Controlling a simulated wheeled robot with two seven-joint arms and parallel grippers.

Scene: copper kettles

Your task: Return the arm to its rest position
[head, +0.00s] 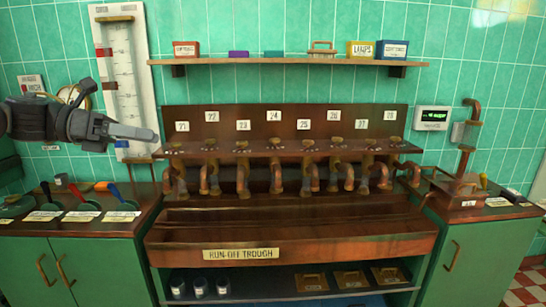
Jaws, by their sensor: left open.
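My left arm comes in from the left edge at mid-height. Its left gripper (148,134) points to the right, in front of the tiled wall and the lower part of the white gauge board. I see it side-on; it is open, with nothing visible in its jaws. It is above the left cabinet top and to the left of the wooden rack (292,117) with numbered tags. My right gripper is not in view.
A wooden bench with several copper spouts and a run-off trough (330,246) fills the middle. The left counter (90,228) carries coloured levers. A shelf (290,61) holds small boxes. A copper device (462,183) stands on the right cabinet (480,255).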

